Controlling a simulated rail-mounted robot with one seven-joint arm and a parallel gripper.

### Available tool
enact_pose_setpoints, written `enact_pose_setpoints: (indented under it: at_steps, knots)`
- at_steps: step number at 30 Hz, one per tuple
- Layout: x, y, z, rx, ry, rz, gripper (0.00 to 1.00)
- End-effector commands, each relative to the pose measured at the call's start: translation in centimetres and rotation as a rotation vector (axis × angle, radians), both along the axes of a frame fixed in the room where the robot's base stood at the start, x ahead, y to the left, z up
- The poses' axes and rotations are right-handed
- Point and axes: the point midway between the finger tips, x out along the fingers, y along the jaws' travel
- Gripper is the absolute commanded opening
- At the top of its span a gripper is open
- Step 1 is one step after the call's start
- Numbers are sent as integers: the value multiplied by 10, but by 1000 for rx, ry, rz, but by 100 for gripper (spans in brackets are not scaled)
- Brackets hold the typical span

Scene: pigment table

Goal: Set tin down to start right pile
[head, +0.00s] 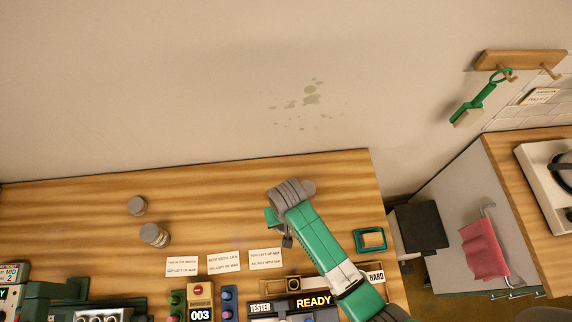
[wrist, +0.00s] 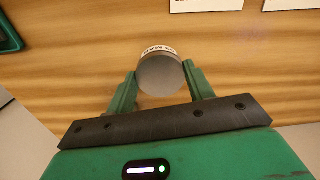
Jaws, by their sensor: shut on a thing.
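The tin (wrist: 160,75) is a short round one with a grey top and a pale printed label on its side. In the wrist view my gripper (wrist: 161,80) is shut on it, with one green finger on each side. It is over the wooden tabletop; I cannot tell whether it touches the wood. In the head view my gripper's wrist (head: 290,193) is over the right part of the table near the back edge, and the tin cannot be made out clearly there. A grey-topped tin (head: 137,205) and another tin or small stack (head: 154,235) stand at the left.
Several white cards (head: 224,263) lie along the front of the wooden table (head: 80,215). A green-rimmed tray (head: 370,240) is at the right. Devices, including a tester (head: 295,307), line the front edge. Bare wood lies between the left tins and my arm.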

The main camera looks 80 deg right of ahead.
Motion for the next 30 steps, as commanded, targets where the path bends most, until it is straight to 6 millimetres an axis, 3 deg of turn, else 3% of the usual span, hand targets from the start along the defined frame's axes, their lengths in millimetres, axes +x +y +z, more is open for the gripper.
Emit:
enact_pose_setpoints:
  at_steps: [9,20,21,23,30]
  knots:
    - [0,0,-36,-1,0,0,29]
    - [0,0,-41,-1,0,0,29]
    - [0,0,-40,-1,0,0,60]
    - [0,0,-40,-1,0,0,72]
    - [0,0,-40,-1,0,0,74]
